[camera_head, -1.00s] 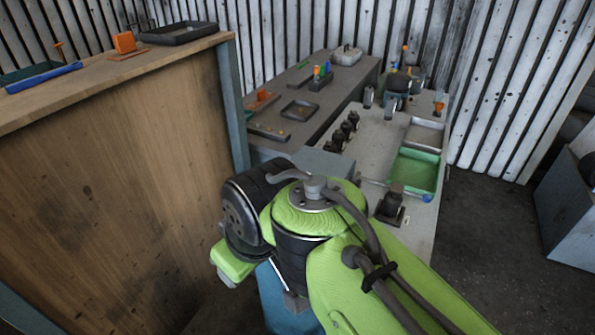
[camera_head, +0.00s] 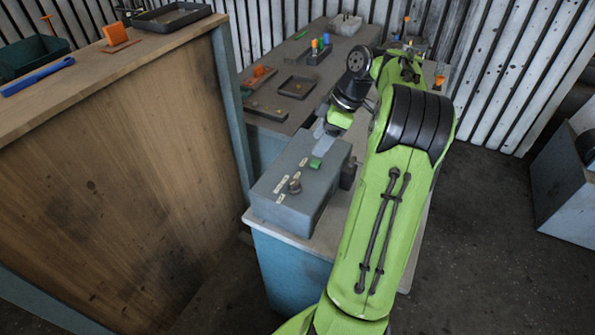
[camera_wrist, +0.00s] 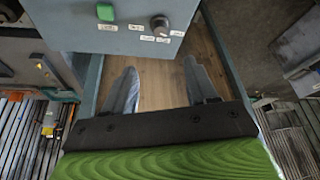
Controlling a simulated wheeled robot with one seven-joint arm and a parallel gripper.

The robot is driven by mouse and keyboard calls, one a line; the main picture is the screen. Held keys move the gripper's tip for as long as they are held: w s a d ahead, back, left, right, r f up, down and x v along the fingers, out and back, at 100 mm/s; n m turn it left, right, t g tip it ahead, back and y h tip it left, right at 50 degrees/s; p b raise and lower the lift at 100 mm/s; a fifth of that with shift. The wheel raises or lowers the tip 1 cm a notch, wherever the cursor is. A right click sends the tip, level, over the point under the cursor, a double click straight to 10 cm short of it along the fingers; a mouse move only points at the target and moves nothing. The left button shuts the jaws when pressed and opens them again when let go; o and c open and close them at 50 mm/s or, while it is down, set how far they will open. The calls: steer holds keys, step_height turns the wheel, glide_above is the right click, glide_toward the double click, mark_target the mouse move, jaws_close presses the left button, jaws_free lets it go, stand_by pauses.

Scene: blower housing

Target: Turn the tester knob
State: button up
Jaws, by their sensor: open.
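The tester is a blue-grey box (camera_head: 303,213) on the near end of the bench. Its top carries a small dark knob (camera_head: 294,186) beside white labels, and a green button (camera_head: 315,164) farther back. In the wrist view the knob (camera_wrist: 159,24) and green button (camera_wrist: 105,12) show near the top edge. My gripper (camera_head: 321,131) is just behind the tester in the head view, its fingers pointing down toward the box's far edge. In the wrist view my gripper (camera_wrist: 162,82) has its two fingers well apart with nothing between them; the knob lies beyond the fingertips, not touched.
A wooden-sided bench (camera_head: 120,150) stands at the left, with a blue bar (camera_head: 38,76) and an orange part on top. A dark bench behind holds a small tray (camera_head: 297,87) and an orange part (camera_head: 259,73). Open floor lies at the right.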

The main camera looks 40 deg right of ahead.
mark_target(295, 182)
steer(key=b+x, duration=0.5)
steer(key=x, duration=1.1)
steer(key=c, duration=1)
steer(key=shift+c, duration=0.2)
